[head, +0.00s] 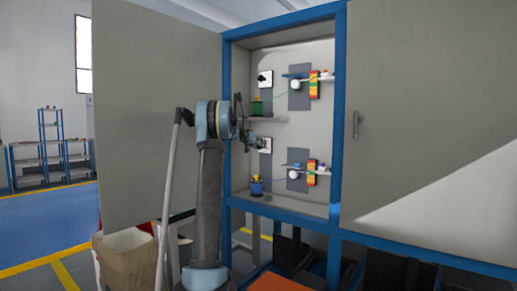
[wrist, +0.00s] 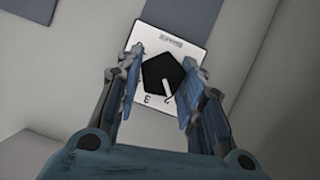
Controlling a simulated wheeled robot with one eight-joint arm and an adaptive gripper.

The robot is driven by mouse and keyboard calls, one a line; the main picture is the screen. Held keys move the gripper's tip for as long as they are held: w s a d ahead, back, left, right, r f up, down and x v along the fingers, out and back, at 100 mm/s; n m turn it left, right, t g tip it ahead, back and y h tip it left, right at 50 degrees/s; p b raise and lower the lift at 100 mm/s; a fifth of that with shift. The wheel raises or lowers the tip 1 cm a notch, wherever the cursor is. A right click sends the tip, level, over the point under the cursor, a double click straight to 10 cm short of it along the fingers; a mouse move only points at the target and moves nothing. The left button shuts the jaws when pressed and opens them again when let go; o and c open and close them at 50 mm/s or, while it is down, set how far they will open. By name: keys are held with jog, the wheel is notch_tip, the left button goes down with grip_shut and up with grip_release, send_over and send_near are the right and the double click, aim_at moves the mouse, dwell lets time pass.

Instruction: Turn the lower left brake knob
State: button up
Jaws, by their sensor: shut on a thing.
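The lower left brake knob is a black, roughly five-sided knob (wrist: 161,72) on a white square plate (wrist: 147,38) with printed numbers, in the wrist view. A white pointer mark on it points toward the bottom, just right of the "3". In the head view my gripper (head: 254,141) is at the white plate (head: 266,147) on the lower left of the cabinet's back wall. The knob itself is hard to make out there.
An upper plate with a black knob (head: 265,79) is above. Coloured blocks (head: 312,174) are at the right. Cabinet doors stand open.

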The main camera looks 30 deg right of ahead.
jog(key=o, duration=0.9)
jog(key=shift+o, duration=0.2)
jog(key=shift+a, duration=0.1)
jog(key=v, duration=1.1)
jog(key=shift+a+r, duration=0.15)
jog(key=shift+a, duration=0.2)
jog(key=shift+s, duration=0.1)
